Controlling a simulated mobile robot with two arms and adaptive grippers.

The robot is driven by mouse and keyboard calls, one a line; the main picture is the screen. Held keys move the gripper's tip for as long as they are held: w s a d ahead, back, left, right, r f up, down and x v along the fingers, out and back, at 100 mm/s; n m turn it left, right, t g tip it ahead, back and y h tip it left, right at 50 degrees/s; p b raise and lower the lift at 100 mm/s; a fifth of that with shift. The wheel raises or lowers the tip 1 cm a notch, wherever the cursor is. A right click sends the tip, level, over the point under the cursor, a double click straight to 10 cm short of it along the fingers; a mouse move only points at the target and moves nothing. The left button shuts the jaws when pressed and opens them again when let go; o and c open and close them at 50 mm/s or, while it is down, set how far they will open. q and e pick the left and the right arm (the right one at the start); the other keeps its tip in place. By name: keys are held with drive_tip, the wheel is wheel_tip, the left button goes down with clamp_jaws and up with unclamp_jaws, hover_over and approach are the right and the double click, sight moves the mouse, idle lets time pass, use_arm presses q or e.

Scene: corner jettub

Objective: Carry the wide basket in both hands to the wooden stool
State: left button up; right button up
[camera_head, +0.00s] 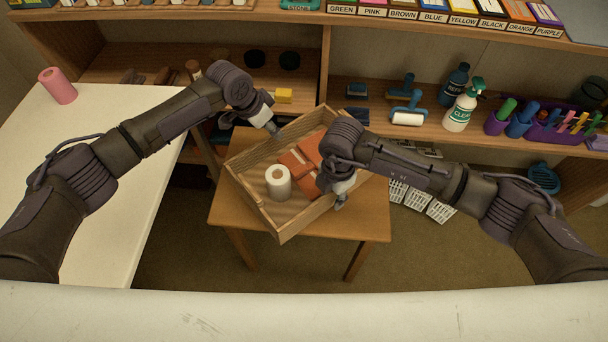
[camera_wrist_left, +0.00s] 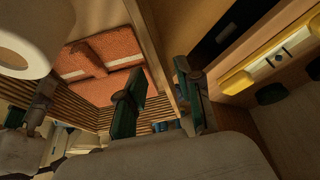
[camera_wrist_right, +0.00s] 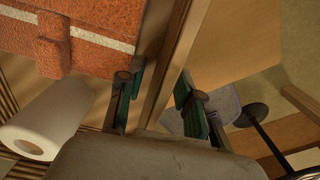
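The basket's underside is hidden.
A white table (camera_head: 95,160) with a pink roll (camera_head: 58,86) is at left. Behind the stool is a wooden shelf unit (camera_head: 490,140) with a spray bottle (camera_head: 461,108), a paint roller (camera_head: 408,116) and purple holders (camera_head: 550,130). Floor in front is clear.

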use_arm(q)
drive_tip(key=v, duration=0.7)
drive_tip(key=shift+a+r, duration=0.1)
drive_tip(key=shift+s+r, duration=0.1)
drive_tip(key=shift+r, duration=0.05)
use_arm(e)
drive_tip(key=shift+r, duration=0.15)
wheel_tip(320, 180, up, 12)
drive_tip(key=shift+f, duration=0.1)
drive_tip(key=shift+r+p, duration=0.45)
drive_tip(key=shift+p, duration=0.05)
use_arm(q)
drive_tip(key=w+a+p, duration=0.1)
drive_tip(key=w+a, duration=0.1)
drive_tip(key=a, duration=0.3)
drive_tip(key=shift+w+a, duration=0.2)
drive_tip(key=shift+w, duration=0.2)
use_arm(e)
drive_tip(key=shift+r, duration=0.6)
